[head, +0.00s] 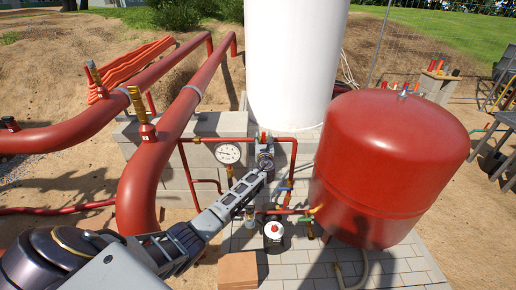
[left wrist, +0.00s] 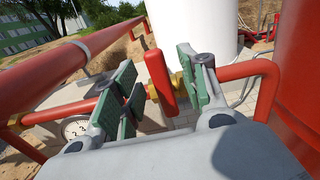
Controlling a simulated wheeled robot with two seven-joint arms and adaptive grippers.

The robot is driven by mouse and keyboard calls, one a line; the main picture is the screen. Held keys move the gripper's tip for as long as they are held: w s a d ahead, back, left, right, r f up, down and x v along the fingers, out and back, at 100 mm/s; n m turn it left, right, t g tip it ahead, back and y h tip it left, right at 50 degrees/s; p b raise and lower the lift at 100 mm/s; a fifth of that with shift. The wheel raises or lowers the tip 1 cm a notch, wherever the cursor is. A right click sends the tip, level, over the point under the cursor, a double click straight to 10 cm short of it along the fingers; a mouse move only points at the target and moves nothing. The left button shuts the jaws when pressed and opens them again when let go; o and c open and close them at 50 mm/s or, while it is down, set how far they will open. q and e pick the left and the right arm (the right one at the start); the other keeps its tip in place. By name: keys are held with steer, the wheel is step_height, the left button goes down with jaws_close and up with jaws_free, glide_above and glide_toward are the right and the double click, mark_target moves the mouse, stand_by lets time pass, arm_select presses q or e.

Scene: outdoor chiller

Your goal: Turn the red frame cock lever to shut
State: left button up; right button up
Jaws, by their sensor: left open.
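The red lever (left wrist: 160,82) stands roughly upright in the left wrist view, on a brass valve body (left wrist: 178,82) in a thin red pipe. My left gripper (head: 265,153) reaches in from the lower left of the head view to this pipe. Its green-padded fingers are open, with one on each side of the lever in the left wrist view. The lever appears nearer the right pad; I cannot tell whether it touches. In the head view the gripper hides most of the lever. My right gripper is not in view.
A round gauge (head: 228,153) hangs left of the gripper. A red tank (head: 388,165) stands close on the right, and a white tank (head: 295,60) behind. Thick red pipes (head: 170,140) run on the left. A lower pipe with small valves (head: 274,230) lies below the gripper.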

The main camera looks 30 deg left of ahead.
mark_target(264, 138)
arm_select(q)
steer(key=o, duration=0.5)
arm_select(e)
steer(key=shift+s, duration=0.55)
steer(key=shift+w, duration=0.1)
arm_select(q)
steer(key=shift+s+d, duration=0.15)
steer(key=shift+s, duration=0.1)
steer(key=shift+v, duration=3.2)
